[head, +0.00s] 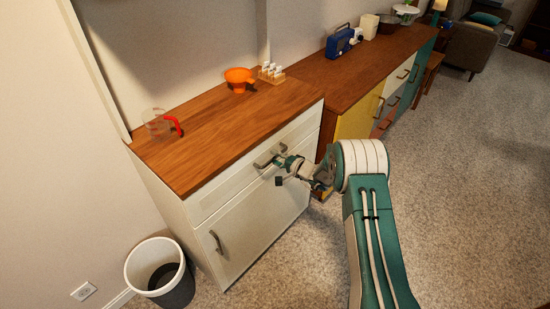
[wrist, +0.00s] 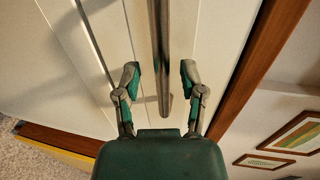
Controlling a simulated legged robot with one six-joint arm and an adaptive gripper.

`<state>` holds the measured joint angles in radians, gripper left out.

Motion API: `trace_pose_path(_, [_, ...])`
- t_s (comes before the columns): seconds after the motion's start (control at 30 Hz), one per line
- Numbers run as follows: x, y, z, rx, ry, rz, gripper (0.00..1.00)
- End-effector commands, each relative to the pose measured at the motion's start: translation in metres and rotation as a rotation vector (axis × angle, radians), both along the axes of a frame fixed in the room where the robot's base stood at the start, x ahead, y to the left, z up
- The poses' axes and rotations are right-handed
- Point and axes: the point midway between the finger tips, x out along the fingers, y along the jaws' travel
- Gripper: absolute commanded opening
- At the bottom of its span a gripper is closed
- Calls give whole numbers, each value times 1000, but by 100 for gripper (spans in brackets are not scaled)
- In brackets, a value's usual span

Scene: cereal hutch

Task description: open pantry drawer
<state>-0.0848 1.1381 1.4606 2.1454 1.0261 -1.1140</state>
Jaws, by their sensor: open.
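The pantry drawer (head: 215,193) is the white top panel of the hutch, just under the wooden top, and it looks shut. Its grey bar handle (head: 264,163) runs along the front. In the wrist view the handle (wrist: 161,45) runs between the two spread fingers of my gripper (wrist: 160,72), with a gap on each side. The fingers are open and do not appear to touch the bar.
A lower cabinet door (head: 245,231) has its own handle (head: 216,242). A white bin (head: 137,262) stands on the floor at left. A measuring cup (head: 158,124), orange colander (head: 238,80) and spice rack (head: 271,74) sit on top. The carpet (head: 470,190) at right is clear.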

Motion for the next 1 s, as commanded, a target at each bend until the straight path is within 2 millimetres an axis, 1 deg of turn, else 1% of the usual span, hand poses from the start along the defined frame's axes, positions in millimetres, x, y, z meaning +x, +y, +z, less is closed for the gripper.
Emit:
trace_pose_path(0.1, [4,6,-1,0,-1,0,52])
trace_pose_path(0.33, [4,7,-1,0,0,0,52])
trace_pose_path(0.37, [4,7,-1,0,0,0,48])
trace_pose_path(0.4, [4,6,-1,0,0,0,30])
trace_pose_path(0.47, [4,6,-1,0,0,0,3])
trace_pose_path(0.5, [4,6,-1,0,0,0,0])
trace_pose_path(0.83, [3,3,-2,-2,2,-1,0])
trace_pose_path(1.0, [-7,-10,-3,-2,6,-3,0])
